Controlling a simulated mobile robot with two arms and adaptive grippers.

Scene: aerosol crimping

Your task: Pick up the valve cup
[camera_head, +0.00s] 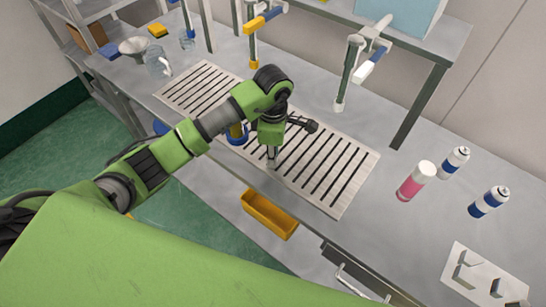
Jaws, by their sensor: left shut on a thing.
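My left gripper (272,158) points down over the front part of the slotted grate on the bench. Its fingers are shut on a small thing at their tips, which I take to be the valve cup. The cup is too small and too covered by the fingers to make out its shape. I cannot tell whether it touches the grate. My right gripper is not in view.
The slotted grate (337,205) lies along the metal bench. A pink can with a white cap (411,185) and two blue-and-white cans (454,162) (489,202) stand at right. A yellow bin (269,214) sits below the front edge. Tools hang above the grate's back.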

